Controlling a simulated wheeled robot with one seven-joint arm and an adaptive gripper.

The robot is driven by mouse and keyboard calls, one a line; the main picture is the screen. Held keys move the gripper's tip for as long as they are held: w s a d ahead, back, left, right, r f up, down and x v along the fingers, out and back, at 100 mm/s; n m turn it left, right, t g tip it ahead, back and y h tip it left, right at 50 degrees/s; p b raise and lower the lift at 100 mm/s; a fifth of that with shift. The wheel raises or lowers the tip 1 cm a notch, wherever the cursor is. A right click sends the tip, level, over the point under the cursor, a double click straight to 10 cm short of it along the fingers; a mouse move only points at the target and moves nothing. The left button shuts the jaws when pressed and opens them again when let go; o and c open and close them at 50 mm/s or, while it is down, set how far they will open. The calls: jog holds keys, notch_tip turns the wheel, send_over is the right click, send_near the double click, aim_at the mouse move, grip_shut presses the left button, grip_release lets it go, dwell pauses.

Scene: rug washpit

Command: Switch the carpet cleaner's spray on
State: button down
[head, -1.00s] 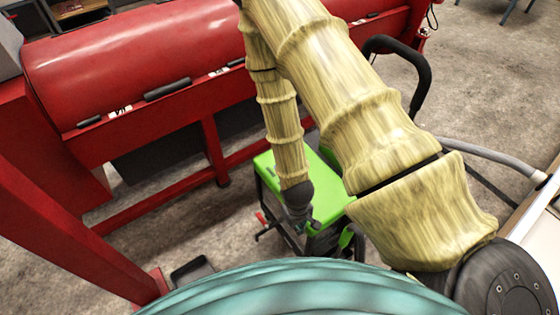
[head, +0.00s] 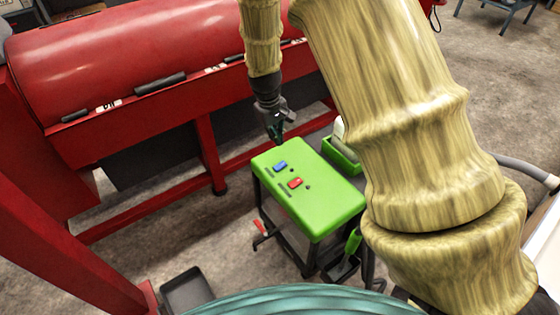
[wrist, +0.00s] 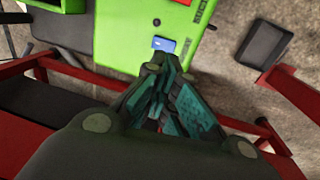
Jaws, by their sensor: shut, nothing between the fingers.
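The carpet cleaner's green top (head: 335,207) carries a blue rocker switch (head: 280,167) and a red rocker switch (head: 295,183), each with a small dark dot beside it. In the wrist view the blue switch (wrist: 164,44) lies just beyond my fingertips, and the red switch (wrist: 183,1) is cut off by the top edge. Dark lettering beside the red one seems to begin "SUC"; the blue one's label is not readable. My gripper (head: 276,139) is shut and empty, pointing down at the far left edge of the top, near the blue switch and apparently above the surface.
A red rug-washing machine (head: 150,62) stands behind, its frame beam (head: 110,130) close to my gripper. A green tray (head: 341,153) with a pale container sits behind the cleaner's top. A red-handled lever (head: 258,246) sticks out low at left. A black tray (head: 186,290) lies on the floor.

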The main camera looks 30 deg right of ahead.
aim_at(280, 163)
jog(key=shift+w+d+r, duration=0.1)
jog(key=shift+w+r, duration=0.25)
jog(key=shift+r, duration=0.2)
jog(key=shift+w+d+r, duration=0.1)
jog(key=shift+w+r, duration=0.2)
jog(key=shift+r, duration=0.2)
jog(key=f, duration=0.4)
jog(key=d+f+b, duration=0.1)
jog(key=f, duration=0.4)
jog(key=f+b, duration=0.1)
jog(key=f, duration=0.4)
jog(key=shift+w+d, duration=0.1)
jog(key=shift+d, duration=0.3)
